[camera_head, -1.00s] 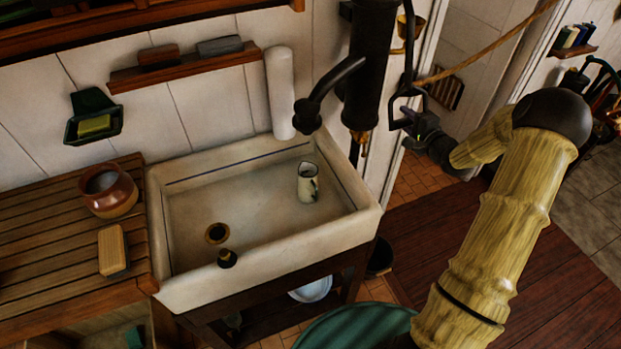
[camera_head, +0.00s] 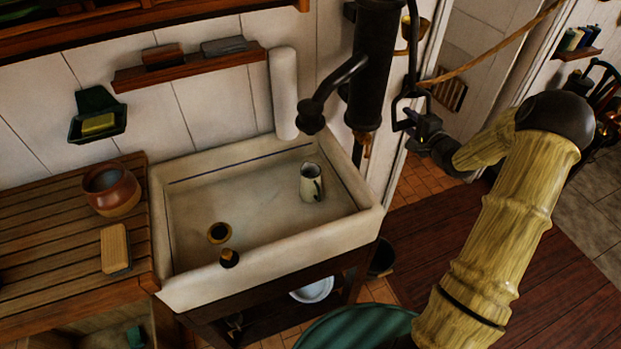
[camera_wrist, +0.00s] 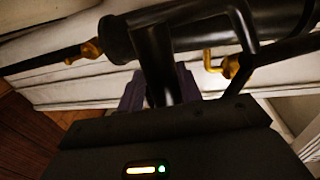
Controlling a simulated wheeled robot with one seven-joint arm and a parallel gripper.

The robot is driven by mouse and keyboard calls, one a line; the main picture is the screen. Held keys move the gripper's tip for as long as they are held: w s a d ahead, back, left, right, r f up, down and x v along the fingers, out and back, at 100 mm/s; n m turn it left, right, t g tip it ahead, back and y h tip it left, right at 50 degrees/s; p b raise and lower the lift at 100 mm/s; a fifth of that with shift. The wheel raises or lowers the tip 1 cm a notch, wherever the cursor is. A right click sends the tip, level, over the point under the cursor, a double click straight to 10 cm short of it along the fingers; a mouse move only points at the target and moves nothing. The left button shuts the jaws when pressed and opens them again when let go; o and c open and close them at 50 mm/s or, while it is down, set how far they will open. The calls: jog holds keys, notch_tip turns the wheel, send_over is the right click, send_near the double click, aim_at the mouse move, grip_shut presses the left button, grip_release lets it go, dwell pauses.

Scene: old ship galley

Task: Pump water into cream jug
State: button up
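The cream jug (camera_head: 311,183), small and pale with a dark handle, stands upright in the sink (camera_head: 240,245), toward its back right. The black pump (camera_head: 375,70) is on the wall behind the sink. Its curved spout (camera_head: 311,118) hangs above the jug's area; whether it lines up exactly I cannot tell. No water shows. My gripper (camera_head: 409,117) is at the dark handle hanging at the pump's right side. In the wrist view, the purple fingers of my gripper (camera_wrist: 160,92) lie on both sides of the black handle bar (camera_wrist: 163,68), closed on it.
A brown pot (camera_head: 112,190) and a brush (camera_head: 115,249) sit on the slatted counter left of the sink. A rope (camera_head: 480,65) runs right of the pump. A paper-like roll (camera_head: 284,92) stands behind the sink.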

jog(key=o, duration=0.4)
jog(key=shift+f, duration=0.4)
jog(key=shift+c, duration=0.2)
jog(key=shift+r, duration=0.15)
jog(key=shift+s, duration=0.1)
jog(key=shift+s+d+r, duration=0.1)
jog(key=shift+s+r, duration=0.05)
jog(key=shift+s, duration=0.05)
jog(key=p+v, duration=0.3)
jog(key=v, duration=0.6)
jog(key=shift+s+p, duration=0.2)
jog(key=shift+p, duration=0.15)
jog(key=shift+w+r, duration=0.1)
